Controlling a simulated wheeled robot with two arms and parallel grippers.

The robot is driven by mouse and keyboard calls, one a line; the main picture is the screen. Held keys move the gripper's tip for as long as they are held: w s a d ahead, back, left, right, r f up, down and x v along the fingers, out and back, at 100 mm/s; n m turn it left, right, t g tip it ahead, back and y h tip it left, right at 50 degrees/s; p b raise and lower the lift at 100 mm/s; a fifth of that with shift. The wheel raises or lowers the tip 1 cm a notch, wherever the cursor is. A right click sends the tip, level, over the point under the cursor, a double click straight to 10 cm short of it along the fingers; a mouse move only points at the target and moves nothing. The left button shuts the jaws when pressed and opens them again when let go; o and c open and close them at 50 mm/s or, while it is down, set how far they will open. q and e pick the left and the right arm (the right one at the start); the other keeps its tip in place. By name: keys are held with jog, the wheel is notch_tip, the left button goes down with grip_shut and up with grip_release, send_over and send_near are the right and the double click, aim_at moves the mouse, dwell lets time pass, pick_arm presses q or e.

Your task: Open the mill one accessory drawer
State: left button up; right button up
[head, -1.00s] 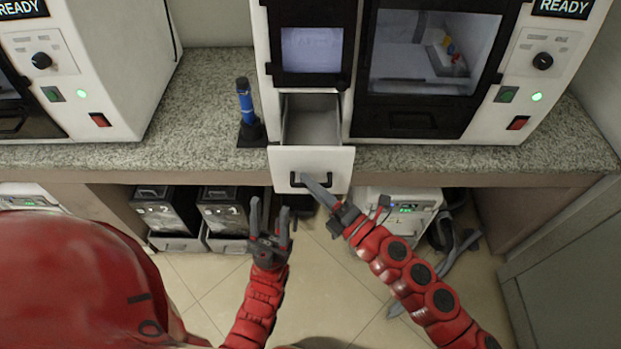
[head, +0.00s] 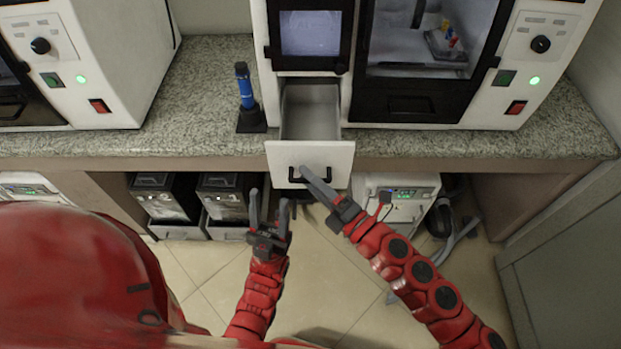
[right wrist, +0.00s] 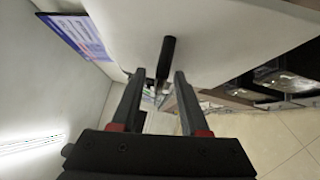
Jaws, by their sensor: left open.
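The accessory drawer (head: 310,157) is pulled out from below the small screen of the middle machine, and its inside looks empty. Its dark bar handle (head: 296,174) is on the white front. My right gripper (head: 337,187) is at the drawer front, with one finger by the handle. In the right wrist view the fingers (right wrist: 162,76) stand apart, with the handle (right wrist: 168,55) between or just beyond their tips; contact is unclear. My left gripper (head: 269,204) is open and empty, below and left of the drawer front, pointing up.
A blue cylinder on a black stand (head: 246,97) is on the granite counter (head: 200,95) left of the drawer. Dark bins (head: 222,200) and a white unit (head: 400,203) stand under the counter. A second machine (head: 100,70) is at left. Open floor lies below.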

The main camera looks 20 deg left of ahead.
dwell(0.3)
jog(key=v, duration=1.7)
jog(key=shift+s, duration=0.2)
jog(key=shift+d, duration=0.15)
